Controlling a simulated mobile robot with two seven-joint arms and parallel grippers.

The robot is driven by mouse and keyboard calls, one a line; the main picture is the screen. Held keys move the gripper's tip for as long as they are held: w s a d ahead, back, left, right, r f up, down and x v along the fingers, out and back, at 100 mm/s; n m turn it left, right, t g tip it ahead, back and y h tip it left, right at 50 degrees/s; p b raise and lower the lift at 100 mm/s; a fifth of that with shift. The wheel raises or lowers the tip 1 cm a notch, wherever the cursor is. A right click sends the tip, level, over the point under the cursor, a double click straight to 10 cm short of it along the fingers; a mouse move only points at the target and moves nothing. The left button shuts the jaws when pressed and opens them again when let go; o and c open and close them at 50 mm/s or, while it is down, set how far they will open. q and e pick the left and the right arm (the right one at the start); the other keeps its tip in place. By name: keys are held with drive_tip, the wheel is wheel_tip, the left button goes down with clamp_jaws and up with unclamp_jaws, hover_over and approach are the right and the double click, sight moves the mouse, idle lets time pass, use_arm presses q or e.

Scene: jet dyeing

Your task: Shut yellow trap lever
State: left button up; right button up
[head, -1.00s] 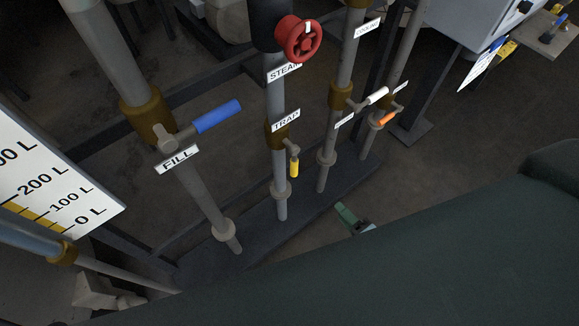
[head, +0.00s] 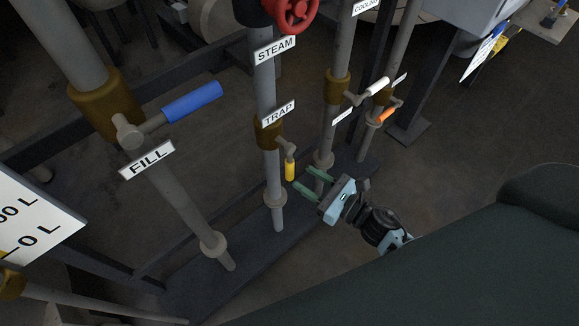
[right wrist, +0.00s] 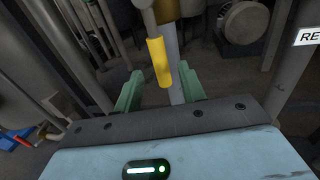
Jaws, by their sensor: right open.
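The yellow trap lever (head: 290,171) hangs straight down from its valve on the pipe labelled TRAP (head: 278,114). My right gripper (head: 307,181) is open, its green fingers pointing left toward the lever, just to its right in the head view. In the right wrist view the yellow lever (right wrist: 159,62) stands ahead, between the two open green fingers (right wrist: 160,88) as seen from there. I cannot tell whether the tips reach around it; no finger visibly touches it. My left gripper is not in view.
The blue FILL lever (head: 192,102) points right on the pipe to the left. The white lever (head: 377,86) and orange lever (head: 387,115) sit to the right, behind the gripper. The red steam wheel (head: 291,12) is above. Dark floor beams lie below.

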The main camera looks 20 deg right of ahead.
sight(293, 171)
drive_tip(key=shift+x, duration=3.05)
clamp_jaws()
